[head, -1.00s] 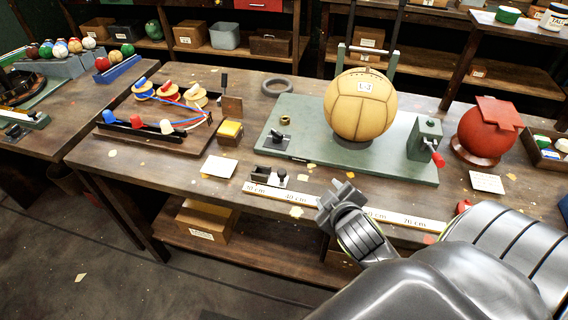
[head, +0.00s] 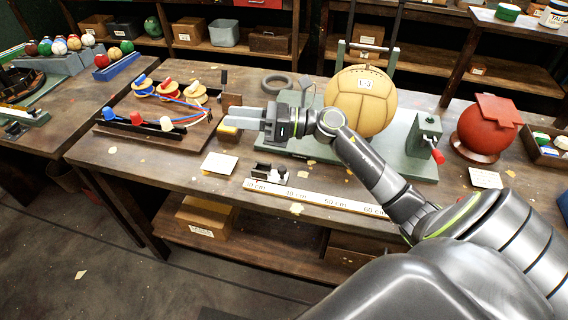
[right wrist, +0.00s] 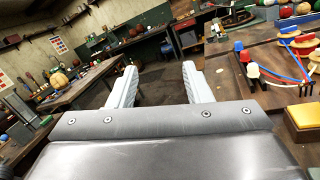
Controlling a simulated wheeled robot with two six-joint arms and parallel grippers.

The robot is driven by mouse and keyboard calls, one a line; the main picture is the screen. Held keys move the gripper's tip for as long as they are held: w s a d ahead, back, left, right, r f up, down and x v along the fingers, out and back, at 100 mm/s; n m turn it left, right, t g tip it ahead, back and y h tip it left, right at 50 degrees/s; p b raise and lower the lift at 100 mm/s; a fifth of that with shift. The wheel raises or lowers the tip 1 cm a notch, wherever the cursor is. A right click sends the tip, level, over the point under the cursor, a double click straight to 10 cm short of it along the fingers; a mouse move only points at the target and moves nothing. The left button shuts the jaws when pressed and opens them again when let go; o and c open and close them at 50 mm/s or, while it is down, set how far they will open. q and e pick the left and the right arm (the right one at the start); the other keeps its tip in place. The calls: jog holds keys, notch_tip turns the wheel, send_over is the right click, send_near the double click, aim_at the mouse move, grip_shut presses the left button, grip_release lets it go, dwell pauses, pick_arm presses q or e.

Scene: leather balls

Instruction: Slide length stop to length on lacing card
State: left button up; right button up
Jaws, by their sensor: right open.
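The length stop (head: 268,172), a small dark block with a knob, sits at the left end of the pale ruler (head: 318,197) along the table's front edge, near what looks like the 30 cm mark. A white card (head: 220,163) lies left of it and another card (head: 486,178) lies at the right; their writing is too small to read, so I cannot tell which is the lacing card. My right gripper (head: 236,118) is open and empty, pointing left above the table, behind the stop and near the yellow block. Its spread fingers (right wrist: 160,88) show in the right wrist view. My left gripper is not in view.
A tan ball (head: 360,100) labelled L-2 stands on a green board (head: 405,165). A red ball (head: 487,128) stands at the right. A tray of thread spools (head: 150,143) is at the left. The yellow block (head: 229,132) is close to my right gripper.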

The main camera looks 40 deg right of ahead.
jog(key=s+d+f+n+g+h, duration=0.1)
jog(key=d+f+n+g+h, duration=0.1)
jog(key=d+n+g+h, duration=0.5)
jog(key=s+d+f+n+g+h, duration=0.1)
jog(key=d+f+n+g+h, duration=0.2)
jog(key=d, duration=0.7)
jog(key=h+b, duration=0.1)
jog(key=b, duration=0.6)
send_near(283, 168)
jog(key=f, duration=0.1)
jog(key=shift+g, duration=0.4)
jog(key=x, duration=0.2)
jog(key=p+x, duration=0.1)
jog(key=x, duration=0.2)
jog(key=w+x, duration=0.1)
jog(key=x, duration=0.2)
jog(key=shift+a+r, duration=0.15)
jog(key=shift+a, duration=0.05)
grip_shut()
